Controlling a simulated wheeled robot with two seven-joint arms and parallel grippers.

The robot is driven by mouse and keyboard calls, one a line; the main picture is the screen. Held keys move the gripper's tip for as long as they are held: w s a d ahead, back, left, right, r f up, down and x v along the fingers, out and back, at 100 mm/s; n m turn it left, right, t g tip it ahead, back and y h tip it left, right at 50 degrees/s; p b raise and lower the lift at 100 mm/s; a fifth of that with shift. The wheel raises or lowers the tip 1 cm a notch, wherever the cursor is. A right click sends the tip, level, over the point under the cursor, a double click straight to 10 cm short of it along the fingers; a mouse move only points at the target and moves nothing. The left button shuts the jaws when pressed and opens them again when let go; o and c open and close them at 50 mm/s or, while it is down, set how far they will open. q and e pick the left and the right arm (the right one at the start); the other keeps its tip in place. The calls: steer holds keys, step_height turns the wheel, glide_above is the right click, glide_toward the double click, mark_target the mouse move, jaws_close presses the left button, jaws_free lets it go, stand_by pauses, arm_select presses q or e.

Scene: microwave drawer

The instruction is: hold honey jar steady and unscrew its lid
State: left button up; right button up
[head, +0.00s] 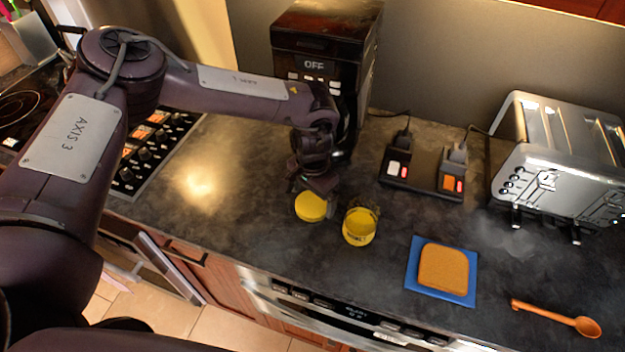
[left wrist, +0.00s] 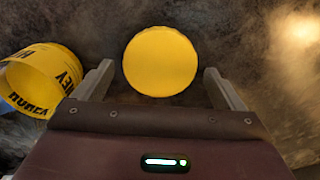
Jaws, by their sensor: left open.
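The honey jar (head: 359,228) stands on the dark counter with a yellow label and no lid on top. It also shows at the left edge of the left wrist view (left wrist: 40,80), with its lettering partly visible. The round yellow lid (head: 311,206) is apart from the jar, just left of it, and appears to lie flat on the counter. My left gripper (head: 318,187) is open and points down above the lid. In the left wrist view the lid (left wrist: 160,61) shows between the two spread fingers, with gaps on both sides. My right gripper is not in view.
A coffee maker (head: 325,50) stands behind my left gripper. A power strip (head: 422,172) and a toaster (head: 560,160) are at the right back. Bread (head: 443,268) on a blue napkin (head: 413,262) and an orange spoon (head: 555,316) lie at right front. The counter left of the lid is clear.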

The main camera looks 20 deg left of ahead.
mark_target(313, 203)
arm_select(q)
step_height(313, 203, up, 11)
steer(key=b, duration=0.3)
steer(key=shift+f, duration=0.15)
stand_by(1.0)
